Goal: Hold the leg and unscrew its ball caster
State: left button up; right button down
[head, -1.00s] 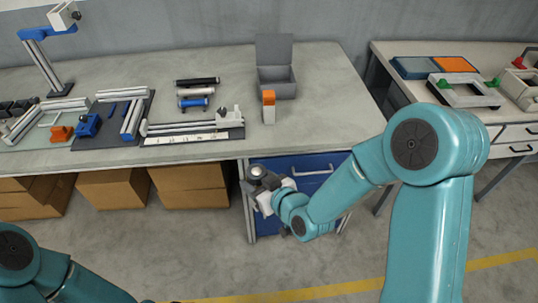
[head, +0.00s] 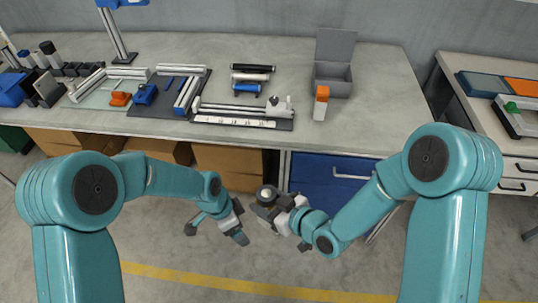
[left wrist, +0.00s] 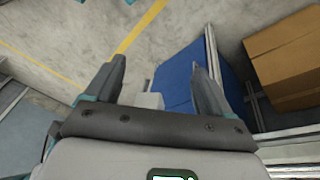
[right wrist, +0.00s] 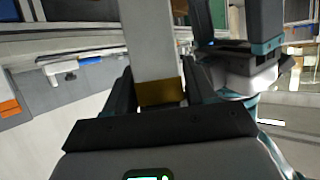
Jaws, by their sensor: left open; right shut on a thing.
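In the head view my right gripper (head: 262,210) is shut around the leg and holds it in front of the workbench. The ball caster (head: 266,192), a rounded grey end, shows above the fingers. In the right wrist view the leg (right wrist: 150,40) is a pale bar with a brass-coloured band (right wrist: 160,92) between the fingers. Most of the leg is hidden in the head view. My left gripper (head: 215,233) is open and empty, left of the right gripper and apart from it. In the left wrist view its fingers (left wrist: 158,68) are spread.
The workbench (head: 370,110) behind carries rollers (head: 253,68), metal profiles (head: 185,92), an orange-topped block (head: 321,103) and an open grey box (head: 334,78). A blue drawer cabinet (head: 335,172) and cardboard boxes (head: 228,160) stand below. The floor in front is clear.

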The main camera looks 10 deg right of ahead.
aim_at(269, 191)
pick_arm(q)
jog(key=w+d+r+m+y, duration=0.15)
jog(key=d+r+m, duration=0.5)
jog(key=r, duration=0.65)
jog(key=w+d+r+m+y, duration=0.1)
jog(key=d+r+m+y, duration=0.15)
jog(key=r+m, duration=0.9)
notch_tip(269, 191, down, 11)
jog(key=shift+w+r+n+t+h, duration=0.15)
jog(key=shift+n+t+h, duration=0.2)
jog(key=shift+n, duration=0.65)
jog(key=shift+d, duration=0.1)
jog(key=c, duration=1.3)
jog(key=shift+o, duration=0.2)
jog(key=n, duration=0.4)
jog(key=shift+w+d+r, duration=0.1)
jog(key=shift+r, duration=0.05)
jog(key=o, duration=1.2)
jog(key=shift+c, duration=0.2)
